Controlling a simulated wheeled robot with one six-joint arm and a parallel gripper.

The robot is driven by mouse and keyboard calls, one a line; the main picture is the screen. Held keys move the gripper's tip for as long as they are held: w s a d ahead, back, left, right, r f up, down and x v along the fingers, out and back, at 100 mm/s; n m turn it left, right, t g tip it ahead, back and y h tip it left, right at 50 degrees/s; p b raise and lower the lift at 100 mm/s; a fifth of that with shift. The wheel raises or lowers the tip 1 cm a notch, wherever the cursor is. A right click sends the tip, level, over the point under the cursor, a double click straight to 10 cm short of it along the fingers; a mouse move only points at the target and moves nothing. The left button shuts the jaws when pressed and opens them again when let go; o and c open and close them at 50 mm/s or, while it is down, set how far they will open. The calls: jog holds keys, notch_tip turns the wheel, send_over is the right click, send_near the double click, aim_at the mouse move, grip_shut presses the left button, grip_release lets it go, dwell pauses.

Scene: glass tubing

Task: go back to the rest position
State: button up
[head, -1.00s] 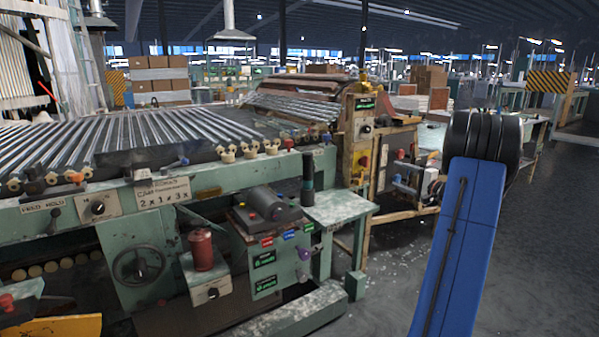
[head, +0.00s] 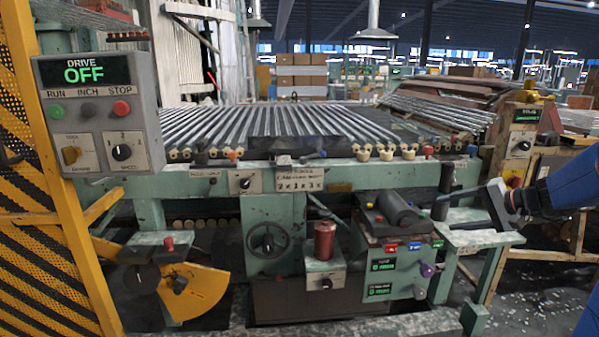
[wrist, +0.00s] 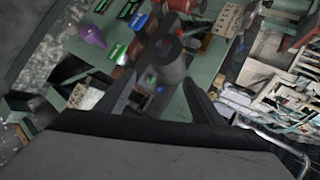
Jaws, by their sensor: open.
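My gripper (head: 462,200) is at the right in the head view, at the end of my blue arm. It points left, over or beside the small green side table and close to a dark upright cylinder (head: 446,182). I cannot tell whether they touch. In the wrist view the two dark fingers of my gripper (wrist: 158,80) are spread apart, with nothing held between them. Beyond them lies the dark grey drum (wrist: 170,62) of the machine's control box.
The green machine with glass tubes (head: 300,125) fills the middle. The side table (head: 475,240) is below my gripper. A control panel reading DRIVE OFF (head: 98,115) and a yellow mesh guard (head: 40,240) stand at the left. A red spool (head: 324,240) stands in front.

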jog(key=s+a+f+n+g+h, duration=0.2)
jog(key=s+a+f+n+g, duration=0.15)
jog(key=s+a, duration=1.25)
jog(key=s+f+n+h, duration=0.2)
jog(key=s, duration=0.6)
jog(key=s+f+n+h, duration=0.3)
jog(key=s, duration=0.6)
jog(key=shift+s+a+f+g, duration=0.15)
jog(key=shift+a+f+g, duration=0.05)
jog(key=shift+g, duration=0.25)
